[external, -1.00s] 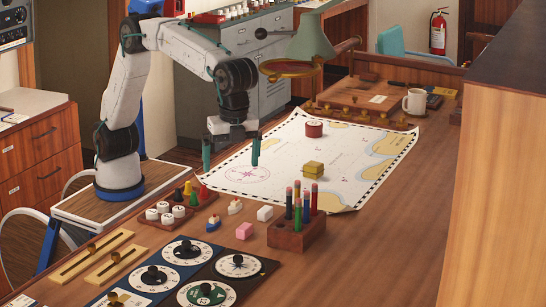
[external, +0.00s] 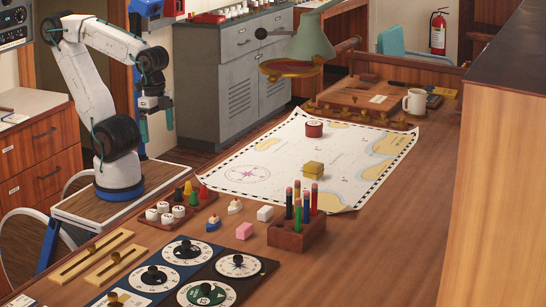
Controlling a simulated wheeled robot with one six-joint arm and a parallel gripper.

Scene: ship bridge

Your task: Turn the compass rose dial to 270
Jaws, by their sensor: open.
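The compass rose dial appears to be the white-faced round dial (external: 237,271) at the right end of the dial panel, in the lower left of the external view. A dark knob (external: 238,260) stands at its middle. Its markings are too small to read, so I cannot tell its setting. My gripper (external: 156,128) is open and empty, with teal fingers pointing down. It is raised beside my arm's column, far behind the dial and apart from it.
Other knobbed dials (external: 185,258) sit close by, with two wooden sliders (external: 90,246) at left. A pencil block (external: 290,238), small coloured blocks and a rack of pegs (external: 180,222) stand behind the dials. A chart (external: 275,175) covers the table's middle.

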